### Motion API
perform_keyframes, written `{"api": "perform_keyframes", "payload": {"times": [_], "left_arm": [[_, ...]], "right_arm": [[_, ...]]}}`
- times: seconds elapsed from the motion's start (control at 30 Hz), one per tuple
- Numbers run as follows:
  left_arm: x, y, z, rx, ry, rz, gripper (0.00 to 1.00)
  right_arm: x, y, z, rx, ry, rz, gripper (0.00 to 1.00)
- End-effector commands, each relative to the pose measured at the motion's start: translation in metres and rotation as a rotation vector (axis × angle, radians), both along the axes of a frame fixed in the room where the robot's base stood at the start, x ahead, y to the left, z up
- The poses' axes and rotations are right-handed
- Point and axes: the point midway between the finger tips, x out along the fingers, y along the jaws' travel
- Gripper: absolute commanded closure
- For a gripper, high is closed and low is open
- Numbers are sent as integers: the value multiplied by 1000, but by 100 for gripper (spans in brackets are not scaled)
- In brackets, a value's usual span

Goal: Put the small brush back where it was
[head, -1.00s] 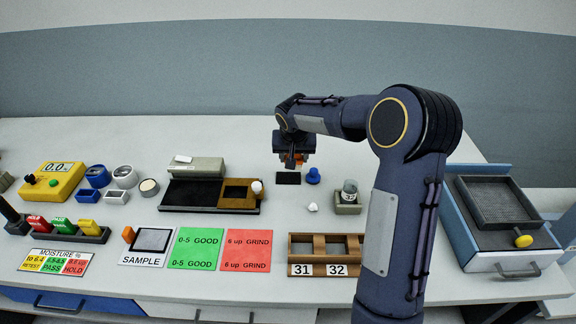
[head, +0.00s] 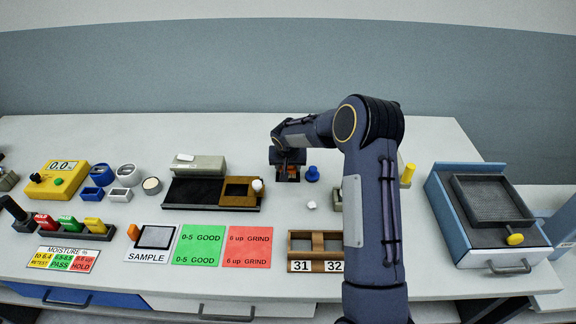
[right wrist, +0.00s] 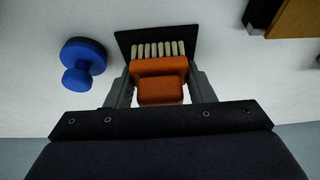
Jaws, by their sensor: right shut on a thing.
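The small brush (right wrist: 160,80) has an orange body and a row of pale bristles. In the right wrist view it is between the two fingers of my right gripper (right wrist: 163,88), which is shut on it. The bristles are over a flat black pad (right wrist: 124,41); I cannot tell whether they touch it. In the head view my right gripper (head: 288,172) is over the pad, hiding most of it, and a bit of the orange brush shows between the fingers. My left gripper is not in view.
A blue knobbed piece (head: 312,174) stands close to the right of the gripper. A black tray with a wooden frame (head: 228,206) lies to the left. A small white piece (head: 311,205) and a numbered wooden rack (head: 316,240) are nearer the front.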

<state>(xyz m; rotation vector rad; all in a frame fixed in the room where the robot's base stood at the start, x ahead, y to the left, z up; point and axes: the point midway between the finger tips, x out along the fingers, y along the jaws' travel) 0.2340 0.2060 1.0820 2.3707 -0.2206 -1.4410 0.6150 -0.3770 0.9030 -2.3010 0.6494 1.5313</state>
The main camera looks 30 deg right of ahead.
Motion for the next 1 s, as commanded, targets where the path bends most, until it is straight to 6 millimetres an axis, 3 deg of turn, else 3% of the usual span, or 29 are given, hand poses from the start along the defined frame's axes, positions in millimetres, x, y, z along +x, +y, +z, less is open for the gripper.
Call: {"api": "perform_keyframes", "payload": {"times": [0.1, 0.13, 0.3, 0.67, 1.0], "left_arm": [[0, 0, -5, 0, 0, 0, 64], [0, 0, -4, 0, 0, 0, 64], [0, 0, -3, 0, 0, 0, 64], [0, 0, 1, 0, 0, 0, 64], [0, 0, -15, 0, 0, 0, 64]], "right_arm": [[0, 0, -4, 0, 0, 0, 76], [0, 0, -3, 0, 0, 0, 49], [0, 0, -2, 1, 1, 0, 30], [-1, 0, 4, -1, -1, 0, 30], [-22, 14, 64, -1, -4, 1, 30]]}}
